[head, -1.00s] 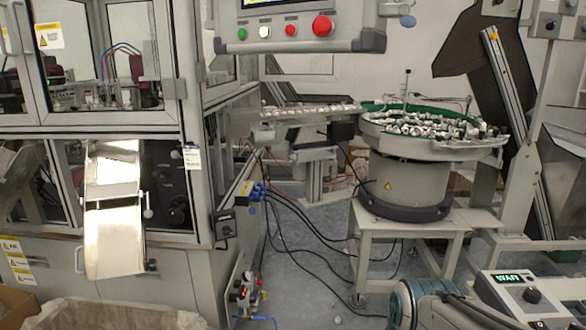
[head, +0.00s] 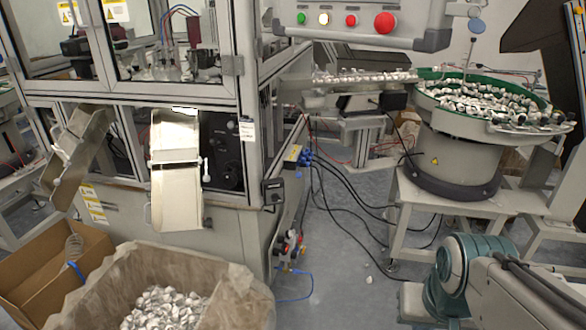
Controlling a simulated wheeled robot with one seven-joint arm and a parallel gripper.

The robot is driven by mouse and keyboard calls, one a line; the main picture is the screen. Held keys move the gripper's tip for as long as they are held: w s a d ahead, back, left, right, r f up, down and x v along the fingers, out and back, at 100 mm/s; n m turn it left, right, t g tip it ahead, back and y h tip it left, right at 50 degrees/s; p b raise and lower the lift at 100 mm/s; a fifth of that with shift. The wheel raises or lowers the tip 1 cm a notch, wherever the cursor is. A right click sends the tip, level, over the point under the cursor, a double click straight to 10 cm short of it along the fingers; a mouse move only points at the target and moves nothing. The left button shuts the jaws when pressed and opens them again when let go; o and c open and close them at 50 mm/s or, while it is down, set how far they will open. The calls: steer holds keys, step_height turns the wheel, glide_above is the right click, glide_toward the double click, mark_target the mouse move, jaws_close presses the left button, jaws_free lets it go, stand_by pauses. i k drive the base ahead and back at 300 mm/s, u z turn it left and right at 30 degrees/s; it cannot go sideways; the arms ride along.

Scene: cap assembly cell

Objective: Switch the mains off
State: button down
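A small dark box with a rotary handle (head: 273,192), which looks like the mains switch, is mounted on the lower right corner of the grey machine cabinet (head: 245,215). It is too small to tell which way its handle points. A blue and yellow connector block (head: 297,155) sits just right of it, with black cables running from it. My gripper is not in view.
An overhead button panel (head: 360,22) hangs at the top. A bowl feeder (head: 455,150) on a white stand is at the right. A lined bin of caps (head: 240,290) and an open cardboard box (head: 40,265) stand at the lower left. Cables cross the floor between cabinet and stand.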

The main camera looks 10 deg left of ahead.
mark_target(276, 197)
steer(key=z, duration=1.5)
steer(key=k, duration=0.85)
steer(key=u, duration=0.95)
steer(key=i, duration=0.5)
